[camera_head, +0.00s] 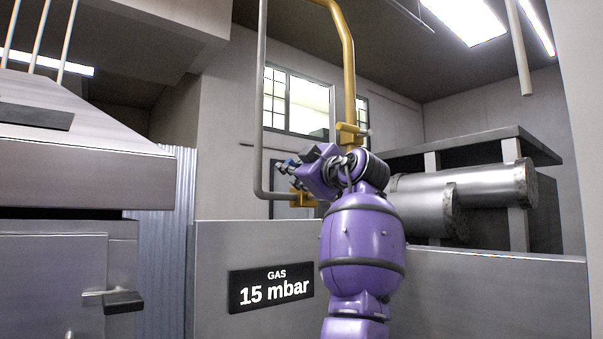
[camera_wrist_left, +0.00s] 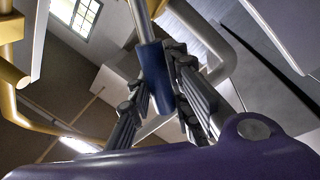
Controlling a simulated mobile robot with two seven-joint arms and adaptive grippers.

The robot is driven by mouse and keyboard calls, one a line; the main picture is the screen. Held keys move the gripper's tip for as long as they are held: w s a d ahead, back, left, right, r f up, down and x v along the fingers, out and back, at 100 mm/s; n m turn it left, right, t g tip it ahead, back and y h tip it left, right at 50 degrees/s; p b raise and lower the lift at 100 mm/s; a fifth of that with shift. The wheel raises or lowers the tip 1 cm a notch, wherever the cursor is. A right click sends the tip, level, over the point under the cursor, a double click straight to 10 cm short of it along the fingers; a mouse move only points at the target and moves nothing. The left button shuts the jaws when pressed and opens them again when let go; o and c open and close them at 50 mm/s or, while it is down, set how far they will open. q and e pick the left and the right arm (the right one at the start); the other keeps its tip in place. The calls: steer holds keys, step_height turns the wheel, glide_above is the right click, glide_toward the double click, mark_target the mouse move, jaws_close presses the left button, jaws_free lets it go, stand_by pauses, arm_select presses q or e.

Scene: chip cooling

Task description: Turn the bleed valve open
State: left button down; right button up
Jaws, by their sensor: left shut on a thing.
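In the left wrist view a blue handle (camera_wrist_left: 154,77), apparently the bleed valve's lever, sits between the fingers of my left gripper (camera_wrist_left: 160,100). The gripper is shut on it. A grey rod runs up from the blue handle. In the head view my left gripper (camera_head: 290,171) points left at the end of my purple arm, beside the yellow pipework. Only a small bit of blue shows at its fingers there. The valve body is mostly hidden behind the gripper and wrist, so I cannot tell the valve's position. My right gripper is not in view.
A thick yellow pipe (camera_head: 347,75) comes down just behind my wrist. A thin grey pipe (camera_head: 261,100) bends towards a yellow fitting (camera_head: 303,199) just below the gripper. A low grey wall bears a gas sign (camera_head: 271,287). Large metal cylinders (camera_head: 470,190) lie at the right.

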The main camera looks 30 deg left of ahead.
arm_select(q)
step_height(320, 180, down, 6)
steer(key=s+n+g+y+b, duration=0.1)
steer(key=n+b, duration=0.3)
steer(key=n, duration=0.5)
steer(key=shift+s+a+f+g+y, duration=0.15)
steer(key=shift+s+a+g+y, duration=0.25)
steer(key=shift+g, duration=0.2)
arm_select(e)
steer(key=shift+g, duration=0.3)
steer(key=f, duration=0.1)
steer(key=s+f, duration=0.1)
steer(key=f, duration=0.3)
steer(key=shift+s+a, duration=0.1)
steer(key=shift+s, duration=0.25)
arm_select(q)
steer(key=shift+f+n, duration=0.15)
steer(key=shift+n, duration=0.25)
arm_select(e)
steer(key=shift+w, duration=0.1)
arm_select(q)
steer(key=c, duration=1.9)
jaws_free()
steer(key=shift+d, duration=0.1)
steer(key=shift+o, duration=1.3)
steer(key=shift+s, duration=0.15)
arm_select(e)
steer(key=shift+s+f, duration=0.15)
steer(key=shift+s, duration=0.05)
